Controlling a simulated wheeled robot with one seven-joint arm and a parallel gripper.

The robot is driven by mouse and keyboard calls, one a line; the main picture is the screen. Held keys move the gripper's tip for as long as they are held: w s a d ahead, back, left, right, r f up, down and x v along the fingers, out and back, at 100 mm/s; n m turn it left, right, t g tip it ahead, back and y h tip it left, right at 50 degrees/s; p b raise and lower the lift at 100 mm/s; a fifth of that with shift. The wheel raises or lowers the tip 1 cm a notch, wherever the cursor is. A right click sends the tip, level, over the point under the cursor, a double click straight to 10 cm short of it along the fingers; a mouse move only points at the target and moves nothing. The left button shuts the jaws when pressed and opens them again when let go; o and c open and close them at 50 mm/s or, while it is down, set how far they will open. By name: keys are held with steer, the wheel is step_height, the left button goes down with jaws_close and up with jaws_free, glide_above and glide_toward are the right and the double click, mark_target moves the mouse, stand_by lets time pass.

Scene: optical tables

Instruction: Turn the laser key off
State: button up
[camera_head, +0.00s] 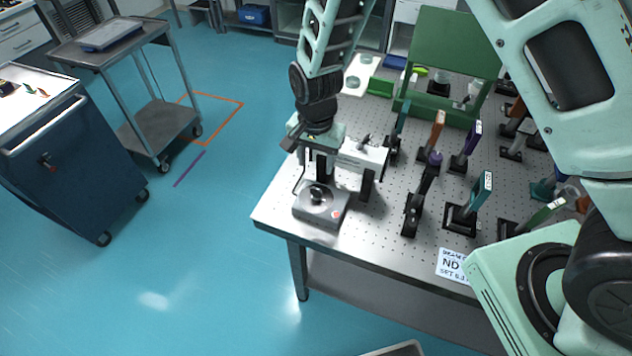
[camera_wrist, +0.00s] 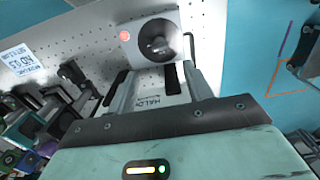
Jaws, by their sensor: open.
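The laser key (camera_head: 318,192) is a small dark knob on top of a grey box (camera_head: 326,214) at the near left corner of the optical table. In the wrist view the key (camera_wrist: 159,42) is a dark round knob, with a red button (camera_wrist: 125,35) beside it on the box face. My gripper (camera_head: 317,178) points down just above the box. In the wrist view my gripper (camera_wrist: 158,75) is open, its fingers apart and empty, with the key beyond the tips. The white laser body (camera_head: 362,158) stands right behind the box and shows partly legible lettering.
The perforated optical table (camera_head: 385,245) carries several mounted optics to the right, a green panel (camera_head: 446,60) at the back and a printed sign (camera_head: 453,264) near the front edge. A blue cabinet (camera_head: 70,160) and a grey cart (camera_head: 157,122) stand left across open floor.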

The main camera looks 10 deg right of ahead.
mark_target(316, 188)
step_height(316, 188, down, 10)
steer(key=p, duration=0.2)
steer(key=shift+r+p, duration=0.1)
steer(key=shift+p, duration=0.25)
steer(key=c, duration=1)
